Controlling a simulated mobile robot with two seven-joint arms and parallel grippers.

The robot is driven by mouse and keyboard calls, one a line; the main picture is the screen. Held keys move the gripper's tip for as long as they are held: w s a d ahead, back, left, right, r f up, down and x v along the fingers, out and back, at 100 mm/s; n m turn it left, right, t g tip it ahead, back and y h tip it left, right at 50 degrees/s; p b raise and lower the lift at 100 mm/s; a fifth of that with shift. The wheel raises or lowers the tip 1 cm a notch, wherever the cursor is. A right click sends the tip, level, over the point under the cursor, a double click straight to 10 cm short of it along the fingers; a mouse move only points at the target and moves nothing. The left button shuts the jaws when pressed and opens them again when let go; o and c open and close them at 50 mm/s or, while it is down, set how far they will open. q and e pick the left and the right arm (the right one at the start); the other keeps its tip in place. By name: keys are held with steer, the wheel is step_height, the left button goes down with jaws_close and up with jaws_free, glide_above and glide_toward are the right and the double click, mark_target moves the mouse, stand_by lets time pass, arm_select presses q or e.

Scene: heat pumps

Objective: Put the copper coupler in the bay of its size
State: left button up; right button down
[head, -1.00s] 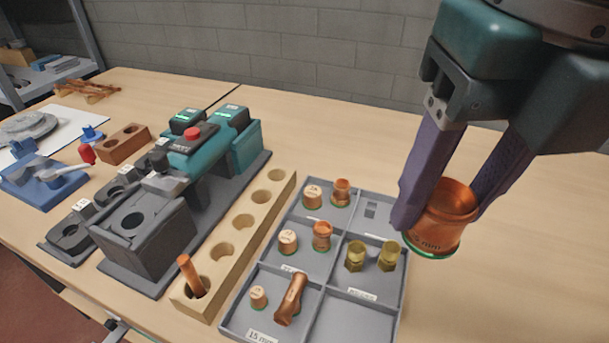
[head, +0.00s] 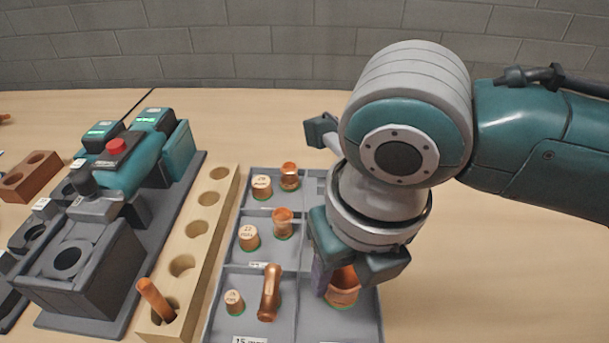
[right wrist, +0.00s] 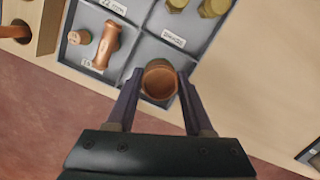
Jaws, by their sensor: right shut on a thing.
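The copper coupler (head: 342,287) is a wide, short orange-copper cup. My right gripper (head: 333,284) is shut on it, one finger on each side, and points down at the grey tray (head: 250,288). In the right wrist view the coupler (right wrist: 159,80) sits between both fingertips, over or in the front right bay, beside the divider. I cannot tell whether it touches the bay floor. The front left bay, labelled 15 mm, holds a small cap (head: 235,302) and a copper fitting (head: 270,293). My left gripper is out of view.
Further left bays hold copper caps and couplers (head: 282,222). Brass fittings (right wrist: 213,8) lie in the bay behind the held coupler. A wooden block (head: 195,232) with holes and a copper tube (head: 155,300) stands left of the tray. The table right of the tray is clear.

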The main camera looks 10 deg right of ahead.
mark_target(341, 290)
steer(key=shift+f, duration=1.75)
steer(key=shift+f+b, duration=0.15)
steer(key=shift+b, duration=0.2)
steer(key=shift+c, duration=1.4)
jaws_free()
